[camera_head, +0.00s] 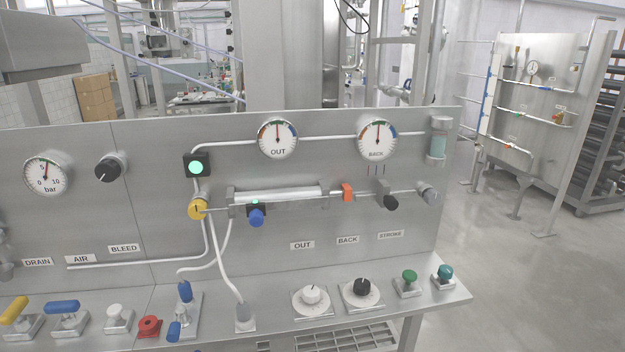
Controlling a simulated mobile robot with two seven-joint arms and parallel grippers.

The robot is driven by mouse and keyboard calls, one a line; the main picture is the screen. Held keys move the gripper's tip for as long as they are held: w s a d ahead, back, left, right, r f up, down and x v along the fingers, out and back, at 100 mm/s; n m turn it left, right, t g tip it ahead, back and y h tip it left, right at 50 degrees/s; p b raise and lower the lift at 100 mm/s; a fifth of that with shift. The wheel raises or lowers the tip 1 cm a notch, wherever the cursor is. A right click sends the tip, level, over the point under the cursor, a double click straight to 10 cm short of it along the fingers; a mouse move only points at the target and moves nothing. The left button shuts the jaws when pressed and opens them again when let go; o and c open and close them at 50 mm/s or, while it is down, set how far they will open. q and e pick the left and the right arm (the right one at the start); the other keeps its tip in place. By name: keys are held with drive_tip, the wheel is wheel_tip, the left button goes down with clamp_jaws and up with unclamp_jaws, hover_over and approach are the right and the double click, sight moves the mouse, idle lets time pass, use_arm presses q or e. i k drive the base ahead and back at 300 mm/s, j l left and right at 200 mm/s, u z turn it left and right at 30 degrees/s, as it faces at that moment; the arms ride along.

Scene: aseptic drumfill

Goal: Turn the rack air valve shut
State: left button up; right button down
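No part is plainly marked as the rack air valve, so I cannot tell which one it is. An AIR label (81,259) sits low on the upright grey panel. Below it on the bench ledge are a valve with a yellow lever (15,310) and a valve with a blue lever (64,308). A two-ended blue handle (184,292) stands further right. The bar gauge (46,175) is at the panel's left, beside a black knob (109,168). A green lamp (196,167) is lit. Neither of my grippers is in view.
The panel's OUT gauge (278,139) and BACK gauge (377,139) sit above a clear cylinder (279,195). A steel rack (550,100) stands back right, across open floor (500,280).

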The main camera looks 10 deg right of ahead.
sight(64, 307)
drive_tip(key=k+j+u, duration=0.1)
drive_tip(key=u, duration=1.05)
drive_tip(key=i+j, duration=0.1)
drive_tip(key=j, duration=0.2)
drive_tip(key=i+j, duration=0.1)
drive_tip(key=j, duration=0.2)
drive_tip(key=i+j, duration=0.1)
drive_tip(key=j, duration=0.2)
